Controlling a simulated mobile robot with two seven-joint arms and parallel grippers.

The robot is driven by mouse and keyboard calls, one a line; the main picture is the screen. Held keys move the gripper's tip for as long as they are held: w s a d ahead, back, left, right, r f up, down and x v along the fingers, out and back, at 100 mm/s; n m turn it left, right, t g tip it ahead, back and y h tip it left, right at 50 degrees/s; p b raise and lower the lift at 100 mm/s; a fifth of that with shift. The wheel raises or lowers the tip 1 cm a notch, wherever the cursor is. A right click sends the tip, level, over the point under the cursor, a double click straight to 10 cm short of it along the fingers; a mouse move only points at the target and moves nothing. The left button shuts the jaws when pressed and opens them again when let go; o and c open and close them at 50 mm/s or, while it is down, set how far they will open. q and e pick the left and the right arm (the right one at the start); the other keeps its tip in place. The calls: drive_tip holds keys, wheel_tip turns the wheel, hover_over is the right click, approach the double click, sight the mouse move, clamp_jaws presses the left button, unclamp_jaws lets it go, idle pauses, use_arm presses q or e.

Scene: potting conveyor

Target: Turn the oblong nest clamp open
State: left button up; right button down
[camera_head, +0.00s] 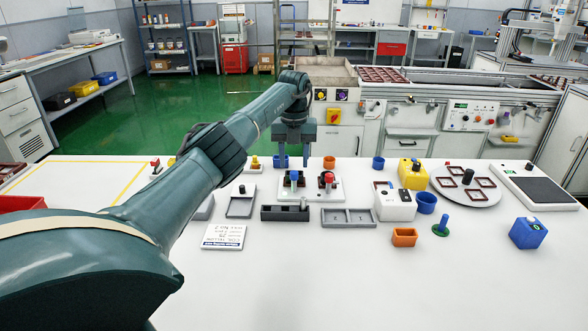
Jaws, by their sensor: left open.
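A white fixture plate (311,194) lies on the table, a little left of the middle. It bears two dark brown-red nests, one with a blue-topped clamp knob (294,176) and one with a red-topped clamp knob (328,178). I cannot tell by shape which nest is the oblong one. My left gripper (294,162) points down over the blue knob, fingers apart on either side and slightly above it. It is open and holds nothing. My right gripper is out of view.
A white box (394,206) and a blue cup (426,203) stand to the right. The front of the table is clear.

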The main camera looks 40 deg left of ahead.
sight(294, 172)
use_arm(q)
drive_tip(key=shift+f, duration=1.75)
clamp_jaws()
